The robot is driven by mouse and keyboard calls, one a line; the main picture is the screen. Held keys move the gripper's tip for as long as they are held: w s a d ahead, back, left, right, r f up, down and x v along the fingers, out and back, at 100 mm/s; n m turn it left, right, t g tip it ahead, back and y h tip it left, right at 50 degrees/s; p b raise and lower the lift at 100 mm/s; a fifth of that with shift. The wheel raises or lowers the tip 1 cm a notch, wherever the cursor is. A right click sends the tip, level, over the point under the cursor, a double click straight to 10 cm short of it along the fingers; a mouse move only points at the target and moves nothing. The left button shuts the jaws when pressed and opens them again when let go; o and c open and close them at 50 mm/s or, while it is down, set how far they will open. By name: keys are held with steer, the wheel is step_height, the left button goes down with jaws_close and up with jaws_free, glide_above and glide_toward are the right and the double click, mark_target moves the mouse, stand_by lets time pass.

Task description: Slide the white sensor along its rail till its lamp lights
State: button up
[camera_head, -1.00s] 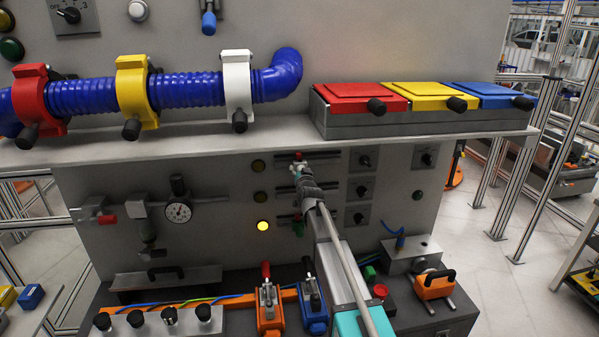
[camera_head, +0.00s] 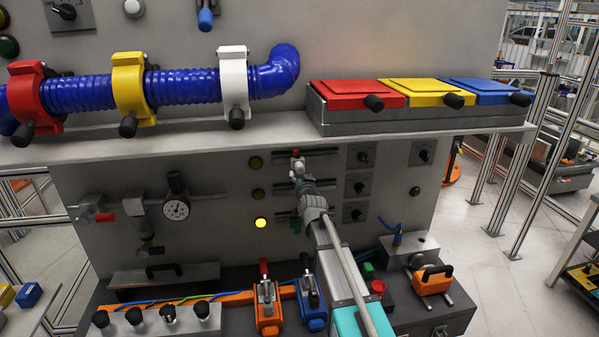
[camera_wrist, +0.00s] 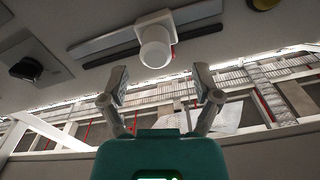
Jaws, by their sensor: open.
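The white sensor (camera_head: 297,166) is on the upper of the short rails on the panel, with a small red part beside it. In the wrist view the sensor (camera_wrist: 155,46) is a pale cylinder standing out from its dark-slotted rail (camera_wrist: 105,47). The lamp left of this rail (camera_head: 256,162) is dark. My gripper (camera_head: 301,183) is just below the sensor in the head view. In the wrist view my gripper (camera_wrist: 161,90) has its fingers apart with nothing between them, and the sensor is beyond the tips. My gripper and arm partly hide the lower rails.
The bottom lamp (camera_head: 260,223) glows yellow; the middle lamp (camera_head: 258,194) is dark. Dark knobs (camera_head: 361,187) stand right of the rails. A shelf (camera_head: 200,137) juts out above, carrying lidded boxes (camera_head: 420,122). Orange (camera_head: 268,312) and blue (camera_head: 312,305) clamps stand below.

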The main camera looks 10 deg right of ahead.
steer(key=shift+s+d, duration=0.2)
steer(key=shift+s, duration=2.5)
steer(key=s+d+f+n+g+b, duration=0.1)
steer(key=s+f+g+b, duration=0.2)
steer(key=s+f+g, duration=0.5)
steer(key=s+d+f+n+g+b, duration=0.1)
steer(key=s+f+g+b, duration=0.15)
steer(key=s+f, duration=0.65)
steer(key=s+d+f+g+b, duration=0.2)
steer(key=s+f+g, duration=0.1)
steer(key=s+f, duration=0.3)
steer(key=s+d+f+g+h+b, duration=0.1)
steer(key=s+d+f+g+b, duration=0.1)
steer(key=s+f, duration=0.4)
steer(key=s+g+b, duration=0.1)
steer(key=s+g, duration=0.1)
steer(key=s, duration=0.3)
steer(key=shift+f, duration=0.25)
steer(key=shift+d+g, duration=0.1)
steer(key=shift+g, duration=0.15)
